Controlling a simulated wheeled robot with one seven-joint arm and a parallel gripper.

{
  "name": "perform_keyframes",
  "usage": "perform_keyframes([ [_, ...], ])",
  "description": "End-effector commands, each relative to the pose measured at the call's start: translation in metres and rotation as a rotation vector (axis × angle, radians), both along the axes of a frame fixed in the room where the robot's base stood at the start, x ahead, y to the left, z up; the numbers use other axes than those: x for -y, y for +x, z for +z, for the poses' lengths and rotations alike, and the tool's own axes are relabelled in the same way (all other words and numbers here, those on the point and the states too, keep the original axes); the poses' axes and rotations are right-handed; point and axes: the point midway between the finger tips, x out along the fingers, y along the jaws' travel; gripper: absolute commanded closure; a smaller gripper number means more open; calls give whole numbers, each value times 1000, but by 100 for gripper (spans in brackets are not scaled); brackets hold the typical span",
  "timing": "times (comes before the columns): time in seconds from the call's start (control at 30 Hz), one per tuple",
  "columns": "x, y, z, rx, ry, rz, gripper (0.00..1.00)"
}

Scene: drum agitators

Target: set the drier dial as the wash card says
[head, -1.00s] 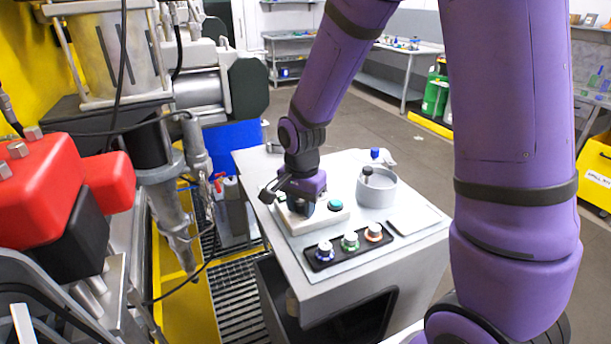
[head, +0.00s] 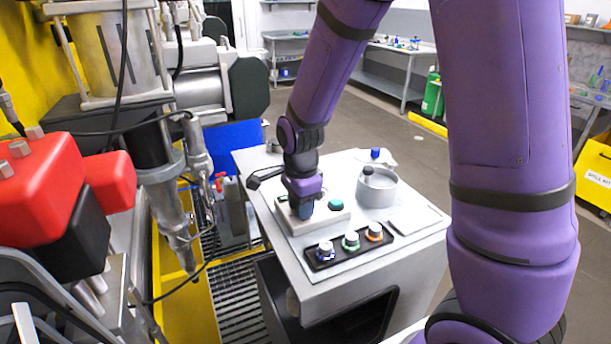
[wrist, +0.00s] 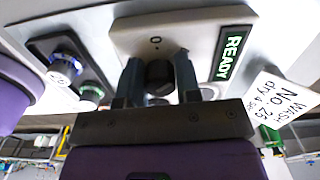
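My gripper (head: 305,207) points down onto the left part of the box. In the wrist view my gripper (wrist: 159,85) has one finger on each side of the dark dial (wrist: 160,75), and they seem to touch it. A "0" mark shows on the panel above the dial; the dial's pointer is hidden. A green READY sign (wrist: 232,54) is beside it. The white wash card (wrist: 279,103) reads "WASH No. 25" and "dry 4", then blurred letters.
A black tray (head: 320,263) with several knobbed pots stands in front of the box. A grey round pot (head: 377,191) with a dark-knobbed piece is at its right. A flat pale plate (head: 419,220) lies at the right bench edge. Red and metal machinery (head: 45,185) fills the left.

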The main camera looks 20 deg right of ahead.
Motion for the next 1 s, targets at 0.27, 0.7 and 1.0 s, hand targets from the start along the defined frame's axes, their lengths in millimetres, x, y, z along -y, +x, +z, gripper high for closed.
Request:
perform_keyframes([
  [0.27, 0, -4, 6, -12, -2, 5, 53],
  [0.7, 1, -2, 46, -4, -1, 4, 53],
  [1.0, 1, -2, 60, -4, -1, 3, 53],
])
